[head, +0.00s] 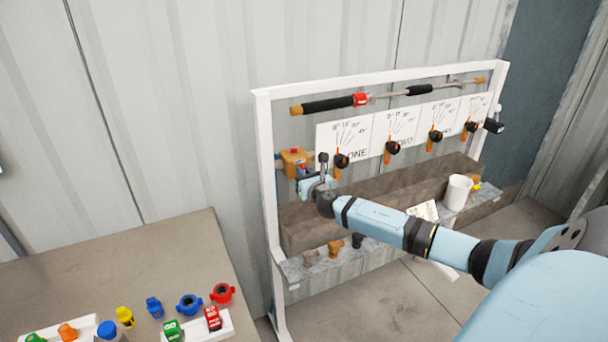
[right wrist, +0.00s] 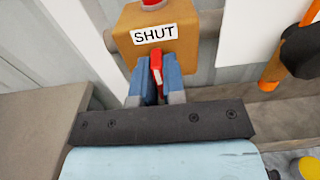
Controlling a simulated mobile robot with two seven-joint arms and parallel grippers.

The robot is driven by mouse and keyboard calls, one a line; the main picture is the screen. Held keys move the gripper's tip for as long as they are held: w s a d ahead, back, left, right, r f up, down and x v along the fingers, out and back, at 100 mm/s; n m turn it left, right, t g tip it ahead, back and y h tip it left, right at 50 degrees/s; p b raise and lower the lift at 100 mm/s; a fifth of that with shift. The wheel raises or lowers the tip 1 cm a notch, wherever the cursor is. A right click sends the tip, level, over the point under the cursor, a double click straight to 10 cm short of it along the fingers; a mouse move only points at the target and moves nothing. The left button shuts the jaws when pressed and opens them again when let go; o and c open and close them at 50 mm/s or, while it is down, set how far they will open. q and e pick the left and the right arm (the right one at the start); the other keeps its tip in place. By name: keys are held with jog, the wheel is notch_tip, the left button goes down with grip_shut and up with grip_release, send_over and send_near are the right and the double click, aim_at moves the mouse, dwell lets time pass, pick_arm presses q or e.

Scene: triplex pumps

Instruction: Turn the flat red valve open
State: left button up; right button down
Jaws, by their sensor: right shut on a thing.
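The flat red valve (right wrist: 156,64) is a thin red lever below an orange-brown block (right wrist: 157,33) with a label reading SHUT. In the right wrist view the lever stands between the two blue fingers of my right gripper (right wrist: 155,78), which is shut on it. In the head view the block (head: 295,157) is at the left end of the rack, and my right gripper (head: 303,178) is just below it. My left gripper is not in view.
The white rack (head: 264,150) has several orange-handled valves with black knobs in front of dial cards, to the right of my gripper. A white cup (head: 457,192) stands on its ledge. A table (head: 150,262) at lower left holds several coloured fittings.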

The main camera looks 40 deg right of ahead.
jog(key=shift+f+m, duration=0.1)
jog(key=shift+m, duration=0.3)
jog(key=m+b, duration=0.1)
jog(key=m, duration=0.2)
jog(key=shift+m+b, duration=0.35)
jog(key=shift+m, duration=0.05)
jog(key=m+b, duration=0.1)
jog(key=m, duration=0.4)
jog(key=shift+s+d+m, duration=0.1)
jog(key=shift+d+m, duration=0.05)
jog(key=shift+m, duration=0.15)
jog(key=m, duration=0.3)
jog(key=shift+f+m, duration=0.1)
jog(key=shift+m, duration=2.4)
jog(key=c, duration=1.2)
grip_release()
